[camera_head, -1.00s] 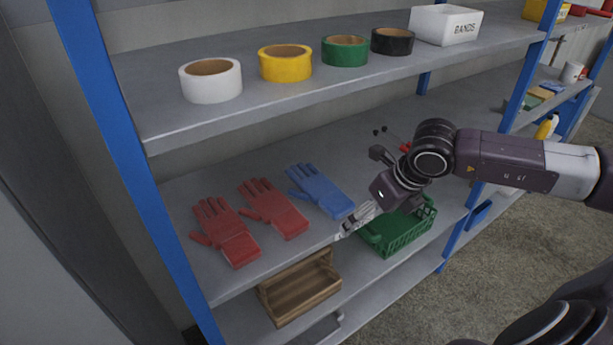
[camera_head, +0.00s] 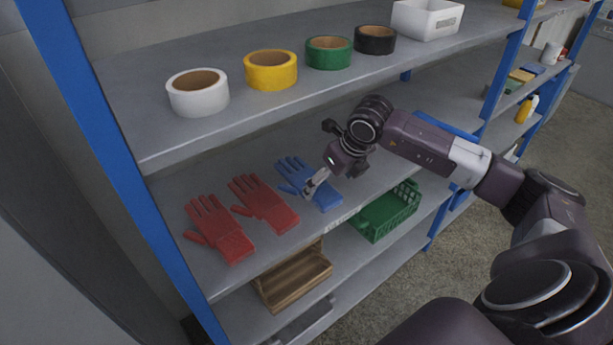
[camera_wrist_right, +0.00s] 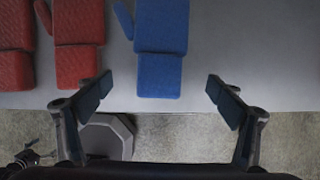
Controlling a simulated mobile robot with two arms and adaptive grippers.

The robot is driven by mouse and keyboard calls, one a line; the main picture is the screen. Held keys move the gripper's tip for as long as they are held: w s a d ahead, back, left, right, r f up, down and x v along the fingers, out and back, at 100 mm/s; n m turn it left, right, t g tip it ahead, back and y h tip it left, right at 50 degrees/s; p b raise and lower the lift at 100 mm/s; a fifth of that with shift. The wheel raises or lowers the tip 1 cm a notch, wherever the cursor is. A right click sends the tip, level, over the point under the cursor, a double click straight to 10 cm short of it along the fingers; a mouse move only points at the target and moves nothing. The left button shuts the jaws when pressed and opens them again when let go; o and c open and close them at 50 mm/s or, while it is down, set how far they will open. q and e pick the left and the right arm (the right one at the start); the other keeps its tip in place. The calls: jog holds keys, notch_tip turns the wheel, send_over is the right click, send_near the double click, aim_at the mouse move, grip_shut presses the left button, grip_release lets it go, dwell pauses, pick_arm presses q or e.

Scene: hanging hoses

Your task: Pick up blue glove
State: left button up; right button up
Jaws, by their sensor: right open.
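The blue glove (camera_head: 309,184) lies flat on the middle shelf, right of two red gloves, with its fingers toward the back. My right gripper (camera_head: 313,184) is above it in the head view and covers part of it. In the right wrist view, the blue glove (camera_wrist_right: 160,50) lies ahead of my open right gripper (camera_wrist_right: 157,92). Its cuff edge is near the line between the two fingertips, left of the middle of the gap. Nothing is between the fingers that I can see to be held. My left gripper is out of view.
Two red gloves (camera_head: 263,204) lie to the left on the same middle shelf (camera_head: 175,205). Tape rolls (camera_head: 271,70) and a white bin (camera_head: 426,19) stand on the shelf above. A green basket (camera_head: 385,214) and a wooden box (camera_head: 292,277) are below. A blue post (camera_head: 100,130) stands left.

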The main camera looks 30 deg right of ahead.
aim_at(321, 189)
jog(key=shift+w+a, duration=0.1)
jog(key=shift+w, duration=0.85)
jog(key=shift+w+p, duration=0.4)
jog(key=shift+p, duration=0.05)
jog(key=shift+w+a+f, duration=0.1)
jog(key=shift+w+f, duration=0.15)
jog(key=p+x, duration=0.1)
jog(key=x, duration=0.3)
jog(key=shift+s+p, duration=0.1)
jog(key=shift+p, duration=0.25)
jog(key=shift+f, duration=0.3)
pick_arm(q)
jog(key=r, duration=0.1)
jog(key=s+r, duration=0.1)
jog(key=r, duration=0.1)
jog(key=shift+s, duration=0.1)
pick_arm(e)
jog(key=shift+c, duration=0.3)
jog(key=c, duration=1.2)
jog(key=shift+r, duration=0.1)
